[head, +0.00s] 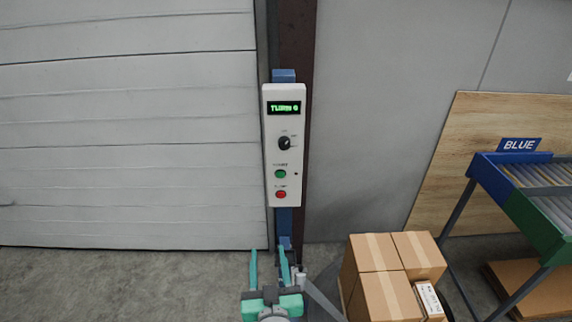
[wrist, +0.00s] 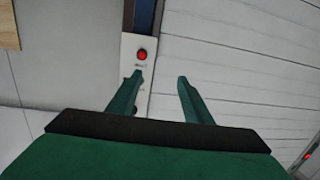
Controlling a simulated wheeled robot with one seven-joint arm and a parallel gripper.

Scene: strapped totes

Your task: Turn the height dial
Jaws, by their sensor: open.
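The black height dial (head: 285,143) sits on a white control panel (head: 270,152) on a blue post, under a small screen (head: 286,108) with green lettering. A green button (head: 280,174) and a red button (head: 281,195) are below the dial. My gripper (head: 269,250) is open and empty, below the panel in the head view and apart from the dial. In the wrist view my gripper's two green fingers (wrist: 157,82) are spread, with the red button (wrist: 141,54) and part of the panel (wrist: 130,48) beyond them.
Stacked cardboard boxes (head: 377,254) stand at the lower right. A roller conveyor (head: 500,190) with a BLUE sign (head: 518,145) is at the far right, before a leaning wooden board (head: 440,180). A grey shutter door (head: 130,120) is left of the panel; the floor there is clear.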

